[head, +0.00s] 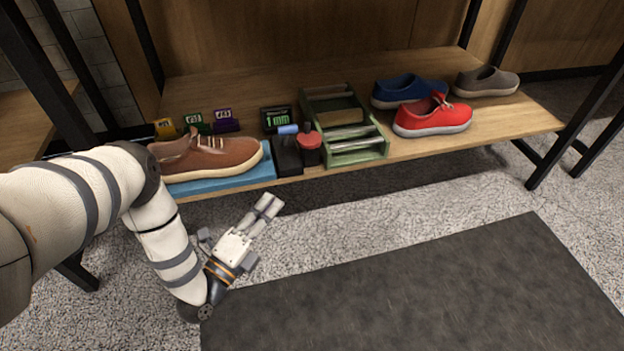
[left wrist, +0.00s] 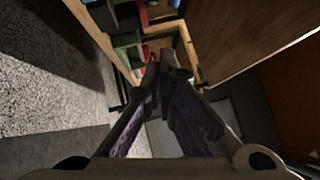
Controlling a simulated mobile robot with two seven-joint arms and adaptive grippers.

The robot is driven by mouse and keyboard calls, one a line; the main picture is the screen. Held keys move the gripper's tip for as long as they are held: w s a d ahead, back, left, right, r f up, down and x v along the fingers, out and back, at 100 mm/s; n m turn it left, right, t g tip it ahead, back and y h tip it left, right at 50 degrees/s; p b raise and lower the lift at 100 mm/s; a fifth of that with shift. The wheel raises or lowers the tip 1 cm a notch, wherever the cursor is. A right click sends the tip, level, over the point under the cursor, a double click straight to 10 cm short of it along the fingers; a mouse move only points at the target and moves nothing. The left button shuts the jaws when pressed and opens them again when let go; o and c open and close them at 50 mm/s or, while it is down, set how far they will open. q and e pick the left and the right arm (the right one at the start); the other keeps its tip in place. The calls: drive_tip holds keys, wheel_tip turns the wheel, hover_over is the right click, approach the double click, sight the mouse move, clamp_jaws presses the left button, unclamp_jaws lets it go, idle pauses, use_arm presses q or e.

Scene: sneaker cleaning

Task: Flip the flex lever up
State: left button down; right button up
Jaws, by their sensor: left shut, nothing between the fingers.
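My left gripper (head: 271,203) is shut and empty, in front of the shelf's front edge and above the floor. It points up and to the right in the head view, below and apart from the things on the shelf. Its fingers also show shut in the left wrist view (left wrist: 165,70). A black block (head: 287,158) with a blue piece (head: 288,129) on top stands near the shelf's front edge. A red and dark knob-like thing (head: 309,146) stands beside it. I cannot tell for certain which part is the flex lever. My right gripper is not in view.
A brown shoe (head: 215,157) rests on a blue mat (head: 222,183) at the left. A green tray (head: 357,157) stands right of the knob. Red (head: 436,118), blue (head: 389,90) and grey shoes (head: 486,82) are farther right. A dark floor mat (head: 430,290) lies clear.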

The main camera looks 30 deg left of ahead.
sight(286, 137)
use_arm(q)
drive_tip(key=shift+w+a+r+m+t, duration=0.15)
drive_tip(key=shift+a+r+m+t, duration=0.15)
drive_tip(key=shift+a+m+t, duration=0.15)
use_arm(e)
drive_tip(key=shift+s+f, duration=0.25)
use_arm(q)
drive_tip(key=a+b+x, duration=0.2)
drive_tip(key=b+x, duration=0.2)
drive_tip(key=x, duration=0.8)
drive_tip(key=shift+w+a+r, duration=0.25)
drive_tip(key=shift+a+r, duration=0.1)
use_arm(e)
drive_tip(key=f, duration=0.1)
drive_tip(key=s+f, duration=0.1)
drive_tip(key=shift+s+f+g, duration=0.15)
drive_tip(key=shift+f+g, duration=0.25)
